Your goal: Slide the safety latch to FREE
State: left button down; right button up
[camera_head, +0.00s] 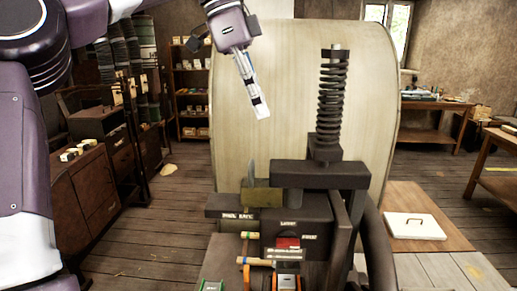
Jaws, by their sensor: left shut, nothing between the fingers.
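The dark press (318,180) stands in the middle, with a tall black coil spring (331,95) on top. On its front left is an olive block (262,197) with an upright grey tab (251,173) behind it. A dark ledge with a small white label (237,215) lies just below. More small labels and a red patch (288,243) are on the front; their words are too small to read surely, and I cannot tell which part is the safety latch. My left gripper (262,111) is shut and empty, above the press and apart from it. My right gripper is not in view.
A large pale curved panel (230,100) rises behind the press. Wooden handles (256,262) stick out at the lower front. Cabinets, shelves and a table (435,105) stand around the room. Air above the olive block is clear.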

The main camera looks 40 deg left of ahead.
pick_arm(q)
jog(key=shift+a, duration=0.15)
jog(key=p, duration=0.2)
send_near(280, 164)
jog(key=x, duration=0.5)
jog(key=shift+f, duration=0.5)
jog(key=shift+s+a+f+p, duration=0.1)
jog(key=shift+s+a+p, duration=0.25)
jog(key=shift+a+p, duration=0.15)
jog(key=shift+s+a+f+p, duration=0.15)
jog(key=shift+s+a+p, duration=0.2)
jog(key=shift+a, duration=0.2)
jog(key=shift+s+a+f, duration=0.15)
jog(key=shift+s+a, duration=0.15)
jog(key=shift+a, duration=0.05)
jog(key=shift+w+d, duration=0.1)
jog(key=shift+w, duration=0.05)
